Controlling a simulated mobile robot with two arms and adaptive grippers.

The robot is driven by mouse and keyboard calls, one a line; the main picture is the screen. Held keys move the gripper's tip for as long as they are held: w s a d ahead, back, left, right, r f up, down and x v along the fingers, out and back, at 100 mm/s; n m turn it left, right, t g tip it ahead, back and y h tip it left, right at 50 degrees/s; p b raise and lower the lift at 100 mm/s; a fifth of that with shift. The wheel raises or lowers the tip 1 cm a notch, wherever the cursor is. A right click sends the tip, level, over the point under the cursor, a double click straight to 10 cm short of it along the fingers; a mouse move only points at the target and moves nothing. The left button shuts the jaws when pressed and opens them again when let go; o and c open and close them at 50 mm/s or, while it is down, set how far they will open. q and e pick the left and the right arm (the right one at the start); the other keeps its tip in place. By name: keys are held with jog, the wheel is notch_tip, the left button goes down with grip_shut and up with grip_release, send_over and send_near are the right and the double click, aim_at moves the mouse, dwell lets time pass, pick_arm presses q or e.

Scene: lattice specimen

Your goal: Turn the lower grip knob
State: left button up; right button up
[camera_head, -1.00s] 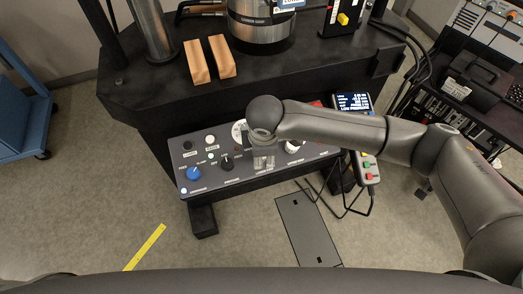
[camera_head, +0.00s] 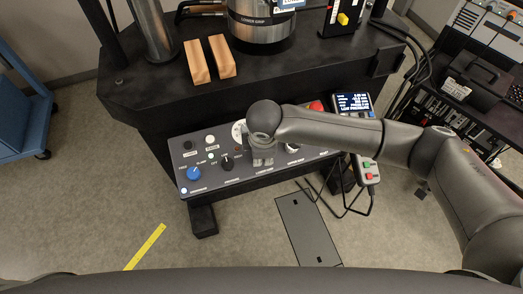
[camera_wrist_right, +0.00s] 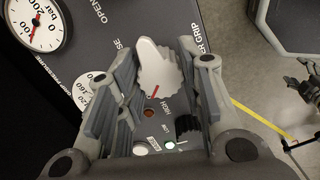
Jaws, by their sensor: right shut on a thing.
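The lower grip knob is a pale, ridged knob (camera_wrist_right: 155,72) with a red pointer line, on the dark control panel (camera_head: 240,179). In the right wrist view it sits between my two right fingers, beside "OPEN" and a partly hidden "GRIP" label. My right gripper (camera_head: 263,160) reaches down onto the middle of the panel and is shut on this knob. In the head view the gripper and wrist hide the knob. My left gripper is in neither view.
Near the gripper are a black knob (camera_head: 227,162), a blue knob (camera_head: 193,174), another pale knob (camera_head: 292,148) and a red button (camera_head: 317,105). A pressure gauge (camera_wrist_right: 35,22) is close by. A handset (camera_head: 366,170) hangs right of the panel. Two wooden blocks (camera_head: 222,56) lie above.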

jog(key=shift+r+m+p, duration=0.15)
jog(key=shift+m+p, duration=0.35)
jog(key=shift+p, duration=0.3)
jog(key=m+p, duration=1)
jog(key=p, duration=0.1)
jog(key=shift+s+g+p, duration=0.15)
jog(key=shift+g+p, duration=0.15)
jog(key=m+p, duration=0.2)
jog(key=m, duration=0.1)
jog(key=shift+a+m+p, duration=0.1)
jog(key=shift+m+p, duration=1.15)
jog(key=shift+m, duration=0.65)
jog(key=o, duration=1)
